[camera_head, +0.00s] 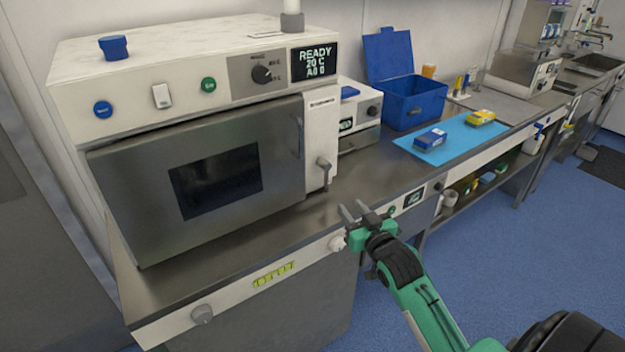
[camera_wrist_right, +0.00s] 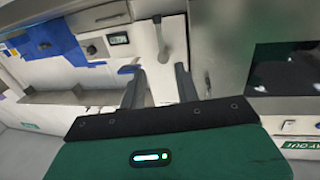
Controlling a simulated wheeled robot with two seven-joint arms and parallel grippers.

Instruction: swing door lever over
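The door lever (camera_head: 324,168) is a grey handle on the white panel at the right of the oven-like machine's door (camera_head: 215,180). The door looks shut. The lever also shows in the right wrist view (camera_wrist_right: 160,40), beyond the fingers and hanging down. My right gripper (camera_head: 354,211) is open and empty, in front of the counter edge, below and to the right of the lever and apart from it. Its two fingers show in the right wrist view (camera_wrist_right: 160,85) with a gap between them. My left gripper is not in view.
A small white device (camera_head: 360,115), an open blue box (camera_head: 412,100) and a blue mat (camera_head: 445,145) with two small boxes stand to the right. Bare steel counter lies before the door.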

